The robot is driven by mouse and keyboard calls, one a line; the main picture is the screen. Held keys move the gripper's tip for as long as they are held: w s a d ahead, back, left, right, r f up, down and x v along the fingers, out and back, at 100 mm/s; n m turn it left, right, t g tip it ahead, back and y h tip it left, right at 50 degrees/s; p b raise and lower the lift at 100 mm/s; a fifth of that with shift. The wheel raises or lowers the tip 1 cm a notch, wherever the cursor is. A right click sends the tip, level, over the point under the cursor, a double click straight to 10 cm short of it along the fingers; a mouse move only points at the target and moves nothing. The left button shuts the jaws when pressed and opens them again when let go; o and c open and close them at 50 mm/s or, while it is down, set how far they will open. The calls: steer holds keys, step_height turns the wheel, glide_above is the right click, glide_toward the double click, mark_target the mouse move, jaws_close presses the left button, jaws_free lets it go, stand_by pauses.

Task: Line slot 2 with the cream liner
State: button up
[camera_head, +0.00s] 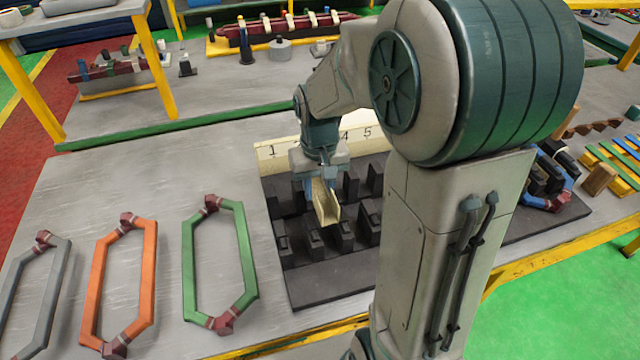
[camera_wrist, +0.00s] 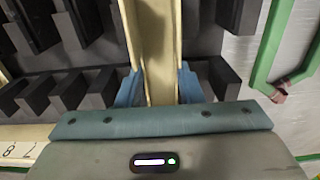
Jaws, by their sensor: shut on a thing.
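The cream liner (camera_head: 326,204) is a long channel-shaped piece. My gripper (camera_head: 320,180) is shut on it, and the liner points down and toward the front over the dark slotted block (camera_head: 330,290). In the wrist view the liner (camera_wrist: 155,45) runs up the picture between my blue fingertips (camera_wrist: 158,88). Black teeth stand on both sides of it. The cream number strip (camera_head: 272,150) behind the block shows 1, 4 and 5; the labels between are hidden by my arm. I cannot tell whether the liner's lower edge touches the block or which slot it is over.
Grey (camera_head: 38,290), orange (camera_head: 125,280) and green (camera_head: 220,262) hexagonal coils lie on the table left of the block. Coloured strips and small parts (camera_head: 610,165) lie at the right. A second bench (camera_head: 210,90) with parts stands behind. Bare table lies left of the strip.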

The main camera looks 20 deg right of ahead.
steer(key=shift+f+b, duration=0.35)
steer(key=shift+f, duration=0.05)
stand_by(0.4)
steer(key=shift+f+b, duration=2.45)
steer(key=shift+f, duration=0.65)
steer(key=shift+s+f+b, duration=0.1)
steer(key=shift+f+b, duration=0.45)
steer(key=shift+f, duration=0.2)
steer(key=o, duration=0.9)
steer(key=shift+c, duration=0.2)
steer(key=shift+r, duration=0.2)
steer(key=shift+r+p, duration=0.5)
steer(key=shift+p, duration=0.1)
steer(key=shift+r, duration=0.25)
